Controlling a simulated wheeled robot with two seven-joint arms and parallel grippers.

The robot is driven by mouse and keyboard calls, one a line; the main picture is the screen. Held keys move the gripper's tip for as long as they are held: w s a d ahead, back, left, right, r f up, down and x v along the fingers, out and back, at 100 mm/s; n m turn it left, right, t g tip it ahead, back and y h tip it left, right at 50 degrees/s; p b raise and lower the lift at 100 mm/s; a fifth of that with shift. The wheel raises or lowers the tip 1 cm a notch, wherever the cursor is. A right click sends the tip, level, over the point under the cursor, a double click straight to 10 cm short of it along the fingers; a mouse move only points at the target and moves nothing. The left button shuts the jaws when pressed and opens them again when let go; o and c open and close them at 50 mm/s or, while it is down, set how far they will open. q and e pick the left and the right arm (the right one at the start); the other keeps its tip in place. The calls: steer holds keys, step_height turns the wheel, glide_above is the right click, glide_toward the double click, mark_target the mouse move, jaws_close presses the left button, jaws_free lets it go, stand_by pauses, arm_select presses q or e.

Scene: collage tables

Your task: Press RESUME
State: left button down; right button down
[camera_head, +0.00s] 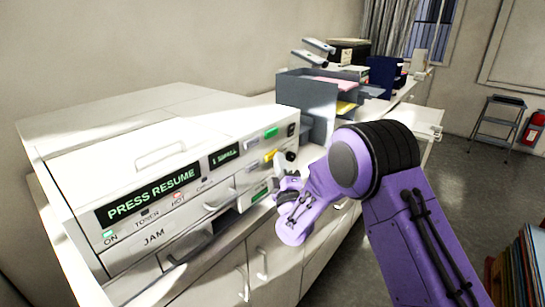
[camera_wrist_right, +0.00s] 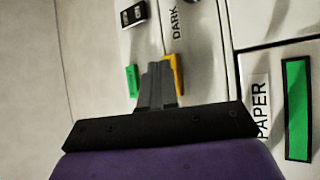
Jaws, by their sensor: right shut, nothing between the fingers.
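The white machine (camera_head: 160,135) has a display (camera_head: 150,195) reading PRESS RESUME in green letters. On the right of its front are a green button (camera_head: 271,132) and a yellow button (camera_head: 271,155); their labels are too small to read or hidden. My right gripper (camera_head: 279,160) is shut and empty, close to the yellow button. In the right wrist view its fingers (camera_wrist_right: 158,80) point at the panel between the green button (camera_wrist_right: 131,80) and the yellow button (camera_wrist_right: 176,74), overlapping the yellow one's edge. I cannot tell whether they touch it. My left gripper is not in view.
A black switch (camera_head: 291,129) sits right of the green button. A PAPER label and green strip (camera_wrist_right: 297,110) are on the front. A grey paper organiser (camera_head: 305,95) stands behind the machine. Stools of grey metal (camera_head: 495,120) and open floor lie to the right.

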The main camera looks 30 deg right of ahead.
steer(key=shift+w+a, duration=0.1)
steer(key=shift+w, duration=0.15)
stand_by(0.6)
steer(key=shift+s+d, duration=0.3)
steer(key=shift+s, duration=0.5)
steer(key=s, duration=0.1)
steer(key=s+d+b, duration=0.1)
steer(key=s, duration=0.1)
steer(key=s+d, duration=0.1)
steer(key=shift+s, duration=0.3)
stand_by(0.5)
